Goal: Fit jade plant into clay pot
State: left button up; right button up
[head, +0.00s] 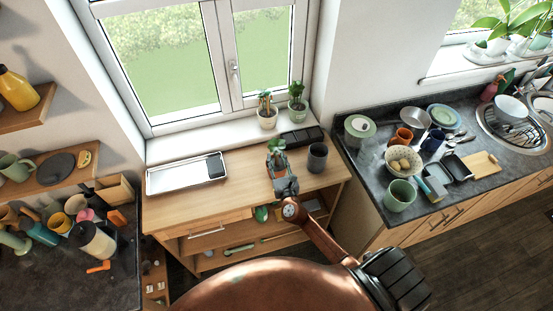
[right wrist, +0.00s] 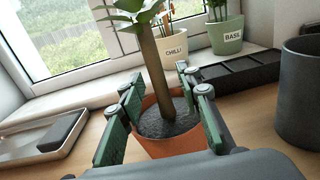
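The jade plant (right wrist: 155,70) stands upright with a thick brown stem and green leaves; its leaves also show in the head view (head: 277,144). Its dark soil (right wrist: 168,120) sits inside the orange clay pot (right wrist: 172,147) on the wooden table. In the head view my right gripper (head: 281,167) hides most of the pot. The near lower part of the pot is hidden behind the gripper in the wrist view. My left gripper is in neither view.
Potted plants labelled CHILLI (right wrist: 178,62) and BASIL (right wrist: 226,36) stand on the windowsill behind. A dark grey cup (head: 317,157) stands to the right, a black divided tray (head: 302,138) behind. A metal tray (head: 165,180) lies left, with bare table between.

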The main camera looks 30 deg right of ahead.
jog(key=shift+f, duration=0.1)
jog(key=shift+s, duration=0.25)
jog(key=v, duration=1.1)
jog(key=shift+s, duration=0.25)
jog(key=shift+a, duration=0.1)
